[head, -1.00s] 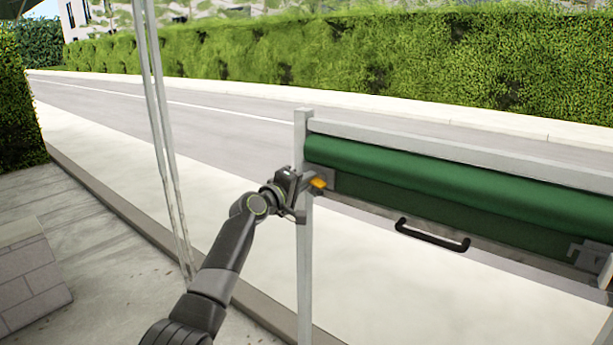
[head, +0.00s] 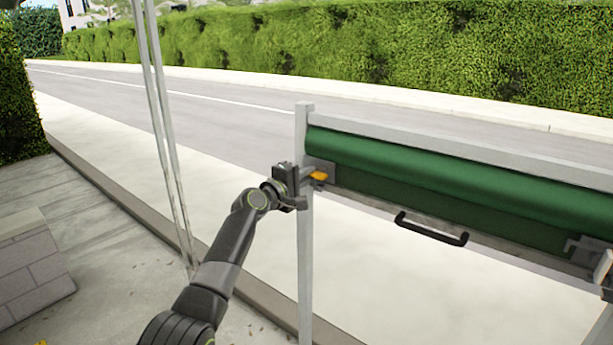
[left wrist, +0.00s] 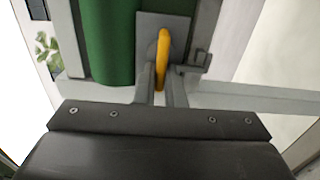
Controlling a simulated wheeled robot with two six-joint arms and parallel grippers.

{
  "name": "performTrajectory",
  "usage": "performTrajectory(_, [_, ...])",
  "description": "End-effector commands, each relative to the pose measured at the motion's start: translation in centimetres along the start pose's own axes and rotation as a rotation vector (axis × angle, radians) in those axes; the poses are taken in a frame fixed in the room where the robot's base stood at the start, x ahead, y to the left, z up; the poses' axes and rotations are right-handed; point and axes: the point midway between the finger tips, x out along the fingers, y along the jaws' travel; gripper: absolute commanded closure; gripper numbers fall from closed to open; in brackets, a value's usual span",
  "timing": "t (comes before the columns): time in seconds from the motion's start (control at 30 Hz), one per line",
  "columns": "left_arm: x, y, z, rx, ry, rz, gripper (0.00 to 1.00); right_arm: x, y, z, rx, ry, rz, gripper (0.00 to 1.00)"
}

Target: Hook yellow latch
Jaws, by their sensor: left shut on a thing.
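The yellow latch (head: 319,175) sits on a grey metal plate at the left end of the green roll (head: 450,180), beside the grey post (head: 304,240). In the left wrist view the latch (left wrist: 162,55) stands upright in front of the plate (left wrist: 185,25). My left gripper (head: 306,180) is at the post, with its fingers at the latch. In the left wrist view the fingers (left wrist: 162,92) are shut on the latch's near end, which they partly hide. My right gripper is not in view.
A black handle (head: 432,230) hangs below the green roll. A second grey bracket (head: 585,248) is at the roll's right end. Thin pale poles (head: 165,130) stand left of my arm. A low block wall (head: 32,265) is at the lower left.

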Motion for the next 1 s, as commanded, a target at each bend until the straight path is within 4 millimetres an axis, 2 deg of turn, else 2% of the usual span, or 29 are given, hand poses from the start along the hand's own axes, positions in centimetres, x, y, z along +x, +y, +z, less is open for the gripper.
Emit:
performTrajectory(0.07, [0.0,-0.2,0.0,-0.004,0.0,-0.003,1.0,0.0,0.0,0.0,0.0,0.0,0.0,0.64])
performTrajectory(0.1, [0.0,-0.2,0.0,-0.004,0.0,-0.003,0.85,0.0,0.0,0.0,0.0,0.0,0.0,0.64])
performTrajectory(0.23, [0.0,-0.2,0.0,-0.002,0.0,-0.002,0.69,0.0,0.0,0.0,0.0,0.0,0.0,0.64])
performTrajectory(0.67, [-0.5,-0.1,0.0,0.0,0.0,0.0,0.69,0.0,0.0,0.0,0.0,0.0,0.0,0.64])
performTrajectory(1.0, [-3.9,-0.2,-0.1,0.001,0.0,0.001,0.69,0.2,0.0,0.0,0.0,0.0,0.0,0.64])
